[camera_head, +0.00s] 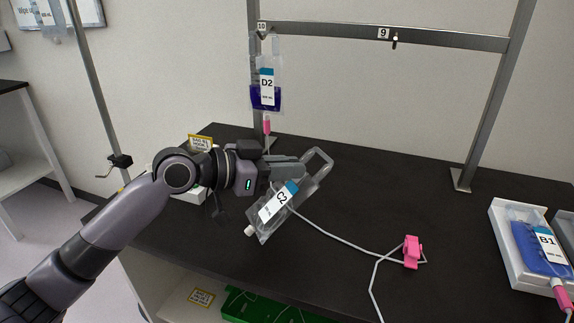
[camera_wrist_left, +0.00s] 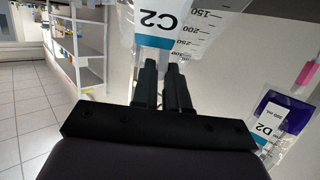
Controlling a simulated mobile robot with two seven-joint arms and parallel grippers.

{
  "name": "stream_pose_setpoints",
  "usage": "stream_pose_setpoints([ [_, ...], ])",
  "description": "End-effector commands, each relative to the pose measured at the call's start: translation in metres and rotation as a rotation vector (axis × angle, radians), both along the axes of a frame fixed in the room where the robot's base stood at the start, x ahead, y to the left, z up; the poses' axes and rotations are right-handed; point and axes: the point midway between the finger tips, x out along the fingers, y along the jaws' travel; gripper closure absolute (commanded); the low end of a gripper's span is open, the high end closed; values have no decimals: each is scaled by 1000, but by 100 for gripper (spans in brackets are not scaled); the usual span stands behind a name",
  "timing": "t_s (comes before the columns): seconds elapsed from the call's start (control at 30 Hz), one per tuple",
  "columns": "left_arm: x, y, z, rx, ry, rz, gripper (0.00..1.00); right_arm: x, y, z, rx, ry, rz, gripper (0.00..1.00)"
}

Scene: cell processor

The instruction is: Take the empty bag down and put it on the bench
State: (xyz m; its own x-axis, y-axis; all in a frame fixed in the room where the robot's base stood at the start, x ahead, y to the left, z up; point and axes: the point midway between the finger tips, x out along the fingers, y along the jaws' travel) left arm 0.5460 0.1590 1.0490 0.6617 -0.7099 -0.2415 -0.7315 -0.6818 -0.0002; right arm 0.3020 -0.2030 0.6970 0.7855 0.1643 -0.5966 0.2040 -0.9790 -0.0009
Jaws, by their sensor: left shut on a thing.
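The clear, empty-looking bag labelled C2 (camera_head: 270,215) is tilted over the black bench (camera_head: 345,195), its loop end toward the upper right. My left gripper (camera_head: 295,172) is shut on it near the loop end. In the left wrist view the bag (camera_wrist_left: 195,35) shows its C2 label and volume marks beyond the fingertips (camera_wrist_left: 163,68). A white tube runs from near the bag to a pink clamp (camera_head: 412,252) on the bench. I cannot tell whether the bag touches the bench. My right gripper is not in view.
Bag D2 (camera_head: 266,88), with purple liquid, hangs from the left of the metal rail (camera_head: 330,31). Hook 9 (camera_head: 394,41) is bare. A white tray (camera_head: 505,238) with blue bag B1 (camera_head: 540,247) stands at the right. The bench's middle back is clear.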

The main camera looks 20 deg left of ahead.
Motion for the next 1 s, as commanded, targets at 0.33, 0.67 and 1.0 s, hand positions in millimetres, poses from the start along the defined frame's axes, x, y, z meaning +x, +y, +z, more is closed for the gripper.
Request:
stream_pose_setpoints([
  [0.33,0,0,0,0,0,0,57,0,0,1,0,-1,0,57],
  [0.67,-12,14,2,3,1,2,57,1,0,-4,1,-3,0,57],
  [1.0,-41,45,14,2,0,2,57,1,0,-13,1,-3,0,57],
])
